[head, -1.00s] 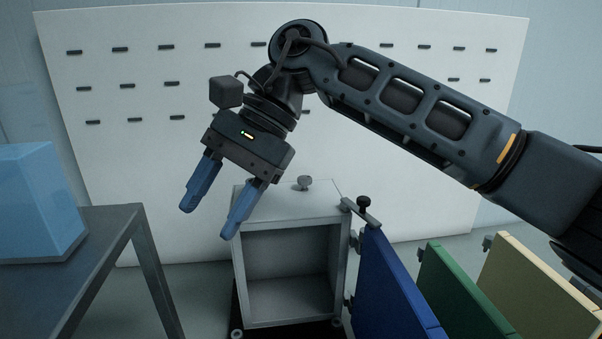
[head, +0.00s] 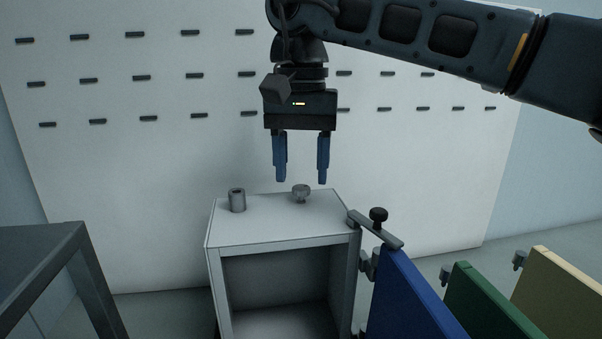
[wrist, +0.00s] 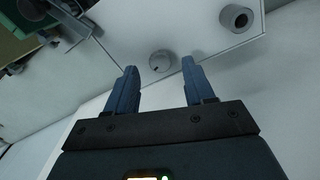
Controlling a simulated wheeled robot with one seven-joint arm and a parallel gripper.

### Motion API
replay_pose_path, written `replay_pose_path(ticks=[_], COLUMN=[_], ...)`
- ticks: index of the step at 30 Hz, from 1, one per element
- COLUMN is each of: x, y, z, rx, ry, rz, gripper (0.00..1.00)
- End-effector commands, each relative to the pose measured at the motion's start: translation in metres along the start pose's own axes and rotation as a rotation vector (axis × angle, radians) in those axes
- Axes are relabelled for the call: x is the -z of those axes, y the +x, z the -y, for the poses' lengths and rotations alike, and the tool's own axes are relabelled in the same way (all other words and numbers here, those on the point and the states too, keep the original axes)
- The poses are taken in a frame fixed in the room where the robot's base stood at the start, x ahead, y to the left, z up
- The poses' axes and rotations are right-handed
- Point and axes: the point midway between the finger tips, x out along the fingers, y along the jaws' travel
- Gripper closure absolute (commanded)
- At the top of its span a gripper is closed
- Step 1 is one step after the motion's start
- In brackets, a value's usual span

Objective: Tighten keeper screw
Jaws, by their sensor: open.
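A light grey knob-headed screw (head: 301,191) stands upright on top of the grey cabinet (head: 280,222); in the wrist view its round, slotted head (wrist: 160,62) shows between my fingertips. A black knob (head: 378,215) sits on a flat metal bar (head: 376,231) at the cabinet's right edge, by the blue panel. I cannot tell which of the two is the keeper screw. My gripper (head: 301,182) is open and empty, pointing down, its fingertips above or just behind the grey knob. No contact is visible.
A hollow grey cylinder (head: 237,200) stands on the cabinet top's left. Blue (head: 412,295), green (head: 485,300) and cream (head: 560,290) panels stand at right. A dark table (head: 45,245) is at left. A white pegged wall (head: 160,190) rises behind.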

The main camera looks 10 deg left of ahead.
Motion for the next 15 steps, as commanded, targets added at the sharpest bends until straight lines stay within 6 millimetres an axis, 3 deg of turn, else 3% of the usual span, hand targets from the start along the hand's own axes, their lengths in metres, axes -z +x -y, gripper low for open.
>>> replay_pose_path(ticks=[6, 15], x=[0.0, 0.0], y=[0.016, 0.018], z=[0.001, 0.001], rx=[0.002, 0.001], ry=[-0.001, 0.0], rz=[0.0, 0.0], gripper=[0.47, 0.5])
